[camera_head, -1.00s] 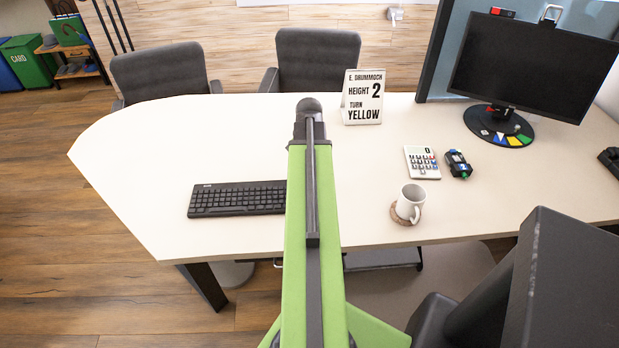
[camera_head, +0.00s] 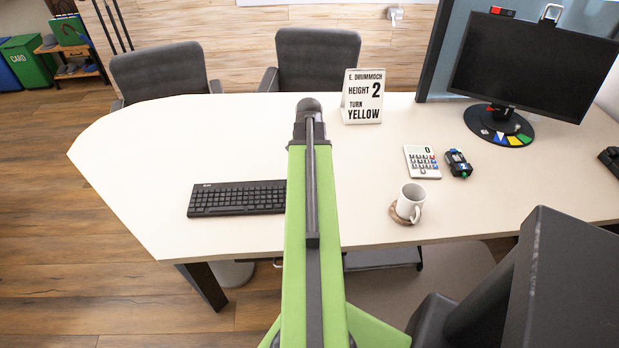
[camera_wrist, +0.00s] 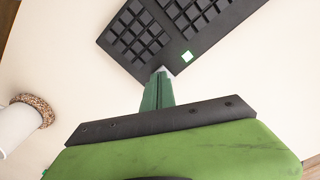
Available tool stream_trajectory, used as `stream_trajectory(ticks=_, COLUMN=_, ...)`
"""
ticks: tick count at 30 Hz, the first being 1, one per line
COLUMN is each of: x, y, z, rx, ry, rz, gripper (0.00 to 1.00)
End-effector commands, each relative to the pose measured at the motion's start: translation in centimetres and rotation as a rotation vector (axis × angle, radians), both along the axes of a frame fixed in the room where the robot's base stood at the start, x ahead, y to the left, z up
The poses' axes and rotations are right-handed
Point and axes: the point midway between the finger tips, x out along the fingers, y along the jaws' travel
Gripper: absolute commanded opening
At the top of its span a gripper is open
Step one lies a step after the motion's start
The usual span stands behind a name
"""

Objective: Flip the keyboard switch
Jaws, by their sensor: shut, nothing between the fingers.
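A black keyboard (camera_head: 238,198) lies on the near left part of the white desk in the head view. Its right end is hidden behind my green arm. In the wrist view part of the keyboard (camera_wrist: 205,22) fills the top. My gripper (camera_wrist: 161,71) is shut and empty. Its tips appear at the keyboard's near edge, left of the white square. I cannot tell whether they touch it. The head view does not clearly show the fingers.
A white mug (camera_head: 411,198) on a cork coaster (camera_head: 396,213) stands right of my arm. A calculator (camera_head: 422,162), a small dark device (camera_head: 458,163), a sign (camera_head: 362,97) and a monitor (camera_head: 533,68) share the desk (camera_head: 150,150). Its left part is clear.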

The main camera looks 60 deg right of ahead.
Motion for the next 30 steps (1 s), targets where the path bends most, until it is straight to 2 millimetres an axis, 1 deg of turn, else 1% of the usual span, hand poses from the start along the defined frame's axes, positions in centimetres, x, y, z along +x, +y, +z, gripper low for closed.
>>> stream_trajectory(ticks=30, x=0.0, y=0.0, z=-1.5, rx=0.0, ry=0.0, rz=0.0, gripper=0.0)
